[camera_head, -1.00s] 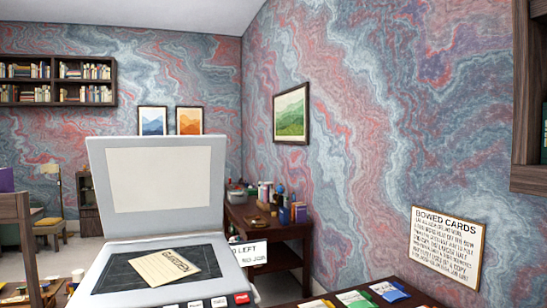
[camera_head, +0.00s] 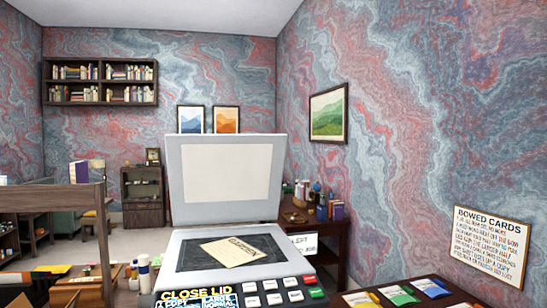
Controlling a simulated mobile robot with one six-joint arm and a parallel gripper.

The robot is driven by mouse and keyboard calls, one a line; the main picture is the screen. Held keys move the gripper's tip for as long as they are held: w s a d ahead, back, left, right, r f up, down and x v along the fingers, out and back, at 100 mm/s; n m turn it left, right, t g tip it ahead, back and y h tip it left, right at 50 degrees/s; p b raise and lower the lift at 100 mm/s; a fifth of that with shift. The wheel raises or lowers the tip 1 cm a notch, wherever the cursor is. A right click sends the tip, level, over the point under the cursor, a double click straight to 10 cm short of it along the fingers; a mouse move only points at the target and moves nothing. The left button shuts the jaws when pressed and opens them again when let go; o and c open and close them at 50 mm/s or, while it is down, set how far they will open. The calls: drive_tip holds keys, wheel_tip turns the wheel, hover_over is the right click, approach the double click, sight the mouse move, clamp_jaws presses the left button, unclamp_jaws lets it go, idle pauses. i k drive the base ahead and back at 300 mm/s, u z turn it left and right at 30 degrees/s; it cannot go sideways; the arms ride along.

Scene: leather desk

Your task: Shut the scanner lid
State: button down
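The scanner (camera_head: 190,272) stands in the lower middle of the head view. Its grey lid (camera_head: 225,213) is raised and stands nearly upright, with a pale panel (camera_head: 226,172) on its inner side. A cream card (camera_head: 232,251) with dark lettering lies at a slant on the dark glass (camera_head: 193,258). A button panel (camera_head: 250,300) with white, red and green keys and a "CLOSE LID" label (camera_head: 197,292) runs along the front. My gripper is not in view.
Colored packets (camera_head: 398,295) lie on a dark desk (camera_head: 440,283) at lower right. A wooden side table (camera_head: 327,232) with small items stands behind the scanner. A chair-like wooden frame (camera_head: 52,198) and bottles (camera_head: 143,272) are at left. A "BOWED CARDS" sign (camera_head: 490,245) hangs right.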

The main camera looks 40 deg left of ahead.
sight(213, 179)
drive_tip(key=z, duration=0.25)
drive_tip(key=k, duration=0.1)
drive_tip(key=u, duration=1.6)
drive_tip(key=i, duration=1)
drive_tip(key=u, duration=0.2)
drive_tip(key=k, duration=0.9)
drive_tip(key=z, duration=0.15)
drive_tip(key=i, duration=0.95)
drive_tip(key=u, duration=0.05)
